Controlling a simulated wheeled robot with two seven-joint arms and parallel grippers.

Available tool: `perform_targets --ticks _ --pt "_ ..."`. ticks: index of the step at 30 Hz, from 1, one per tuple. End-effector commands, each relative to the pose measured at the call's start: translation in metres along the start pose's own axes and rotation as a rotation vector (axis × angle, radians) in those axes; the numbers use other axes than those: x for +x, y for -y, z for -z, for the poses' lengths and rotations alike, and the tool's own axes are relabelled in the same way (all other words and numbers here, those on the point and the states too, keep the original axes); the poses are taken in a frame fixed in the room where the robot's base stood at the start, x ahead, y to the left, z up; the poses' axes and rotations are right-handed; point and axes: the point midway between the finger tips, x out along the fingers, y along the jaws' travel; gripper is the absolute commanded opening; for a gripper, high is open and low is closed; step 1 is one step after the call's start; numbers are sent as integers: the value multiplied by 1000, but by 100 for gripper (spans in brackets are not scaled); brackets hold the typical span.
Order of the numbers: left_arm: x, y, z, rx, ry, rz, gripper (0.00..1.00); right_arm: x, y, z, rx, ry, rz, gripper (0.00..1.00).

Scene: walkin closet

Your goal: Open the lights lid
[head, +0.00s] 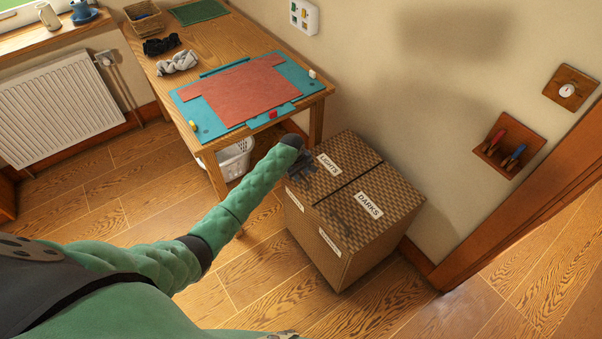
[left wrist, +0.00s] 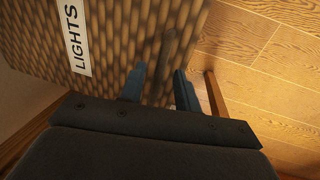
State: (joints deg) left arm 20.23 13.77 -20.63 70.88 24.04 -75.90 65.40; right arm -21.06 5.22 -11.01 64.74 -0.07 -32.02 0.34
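A woven brown hamper (head: 365,240) stands against the wall, with two lids side by side on top, both lying flat. The lights lid (head: 345,150), labelled LIGHTS, is the left one and also shows in the left wrist view (left wrist: 115,45). The darks lid (head: 388,190) is the right one. My left gripper (head: 303,173) is over the front edge of the lights lid. In the left wrist view its two blue-grey fingers (left wrist: 160,88) are apart, with a dark handle (left wrist: 169,55) reaching between them. A gap shows beside the handle. My right gripper is not in view.
A wooden table (head: 150,55) with a red garment (head: 255,92) on a teal mat stands left of the hamper. A white basket (head: 236,160) is under it. A wall rack with tools (head: 507,145) hangs at right. The floor in front is clear.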

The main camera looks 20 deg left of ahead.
Motion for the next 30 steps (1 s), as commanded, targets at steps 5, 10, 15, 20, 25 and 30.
perform_targets --ticks 5,10,15,20,25,30 --pt "2 0 0 0 0 0 33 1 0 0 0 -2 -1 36" --pt "2 0 0 0 0 0 23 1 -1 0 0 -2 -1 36" --pt "2 0 0 0 0 0 0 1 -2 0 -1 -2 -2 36" --pt "2 0 0 0 0 0 0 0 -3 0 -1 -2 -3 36" --pt "-2 -3 3 0 -1 8 0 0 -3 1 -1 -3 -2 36" --pt "-13 -15 11 0 -2 38 0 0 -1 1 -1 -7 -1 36"
